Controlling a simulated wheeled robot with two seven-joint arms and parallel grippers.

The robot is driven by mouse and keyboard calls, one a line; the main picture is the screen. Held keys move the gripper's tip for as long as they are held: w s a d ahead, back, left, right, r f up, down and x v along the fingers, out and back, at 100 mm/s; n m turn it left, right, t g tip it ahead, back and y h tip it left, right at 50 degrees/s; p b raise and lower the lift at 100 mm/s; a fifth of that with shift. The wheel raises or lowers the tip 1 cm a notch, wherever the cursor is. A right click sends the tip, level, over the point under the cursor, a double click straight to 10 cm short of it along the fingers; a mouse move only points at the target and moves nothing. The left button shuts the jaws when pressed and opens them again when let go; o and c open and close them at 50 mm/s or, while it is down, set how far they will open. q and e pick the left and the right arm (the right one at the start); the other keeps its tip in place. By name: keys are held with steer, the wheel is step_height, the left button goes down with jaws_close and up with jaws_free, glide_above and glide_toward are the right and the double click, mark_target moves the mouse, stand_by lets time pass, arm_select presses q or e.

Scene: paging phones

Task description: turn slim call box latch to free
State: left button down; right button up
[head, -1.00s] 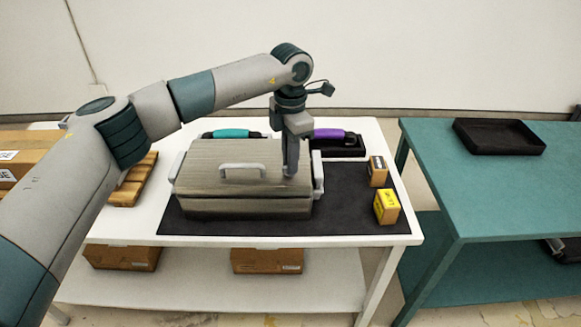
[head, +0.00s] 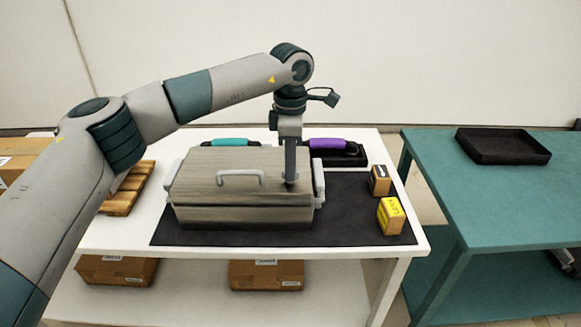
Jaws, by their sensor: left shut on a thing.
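The call box (head: 225,172) is a grey-brown, wood-grained case with a closed lid, standing on a dark mat on the white table. A pale bar handle (head: 240,175) sits on its lid, and pale side brackets (head: 318,185) show at its ends. My left gripper (head: 290,181) points straight down onto the right part of the lid. It is shut on the latch, which its fingertips mostly hide, so I cannot tell the latch's angle. My right gripper is out of view.
A teal handset (head: 230,143) and a purple handset (head: 327,144) lie behind the box. Two small boxes, brown (head: 380,180) and yellow (head: 390,216), stand on the mat's right side. A black tray (head: 502,146) sits on the green table (head: 490,195).

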arm_select(q)
steer(key=c, duration=1.8)
jaws_free()
steer(key=shift+r, duration=0.15)
steer(key=shift+r, duration=0.5)
step_height(320, 180, up, 16)
steer(key=b, duration=0.1)
steer(key=shift+b, duration=0.4)
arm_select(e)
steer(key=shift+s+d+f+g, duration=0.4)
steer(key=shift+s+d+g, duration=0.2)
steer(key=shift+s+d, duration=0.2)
arm_select(q)
steer(key=shift+r, duration=0.1)
